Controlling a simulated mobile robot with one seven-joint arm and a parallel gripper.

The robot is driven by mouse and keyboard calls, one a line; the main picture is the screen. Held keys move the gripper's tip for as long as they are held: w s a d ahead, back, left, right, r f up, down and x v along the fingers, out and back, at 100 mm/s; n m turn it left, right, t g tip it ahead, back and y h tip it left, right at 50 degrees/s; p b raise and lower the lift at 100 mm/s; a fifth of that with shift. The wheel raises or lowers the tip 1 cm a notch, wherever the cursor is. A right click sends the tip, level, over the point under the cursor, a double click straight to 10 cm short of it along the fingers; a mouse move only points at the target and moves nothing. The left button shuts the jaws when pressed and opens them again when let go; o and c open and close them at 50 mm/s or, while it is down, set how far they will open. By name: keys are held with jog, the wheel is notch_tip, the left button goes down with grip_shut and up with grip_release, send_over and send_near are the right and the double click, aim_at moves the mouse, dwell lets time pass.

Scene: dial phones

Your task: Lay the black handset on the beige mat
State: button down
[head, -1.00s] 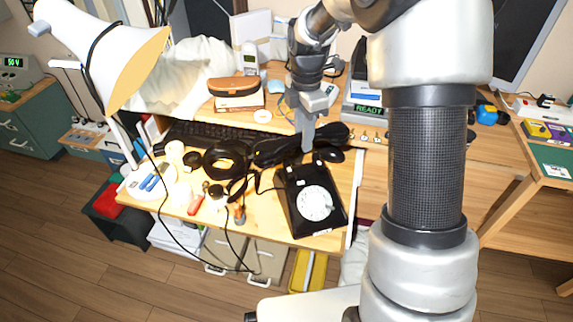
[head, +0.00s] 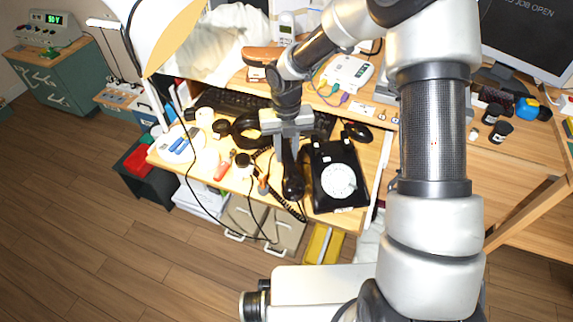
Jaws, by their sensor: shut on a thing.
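My gripper (head: 288,150) is shut on the black handset (head: 292,185). The handset points toward the desk's front edge, just left of the black dial phone (head: 338,178). Its upper part is hidden by the jaws. The phone has a white round dial, and its cradle is empty. A coiled black cord (head: 288,207) hangs below the handset at the front edge. I cannot tell from this view whether the handset touches the desk. I cannot make out a beige mat; the arm and the clutter hide parts of the desk.
A white lamp (head: 172,35) stands at the left. A black keyboard (head: 225,100), a dark cable coil (head: 247,130) and small round pieces crowd the desk left of the gripper. A white round tray (head: 172,148) holds blue items. A black mouse (head: 358,131) lies behind the phone.

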jog(key=shift+f+b, duration=0.65)
jog(key=shift+f, duration=1.6)
jog(key=shift+f, duration=0.15)
jog(key=c, duration=1.5)
grip_release()
jog(key=shift+o, duration=0.2)
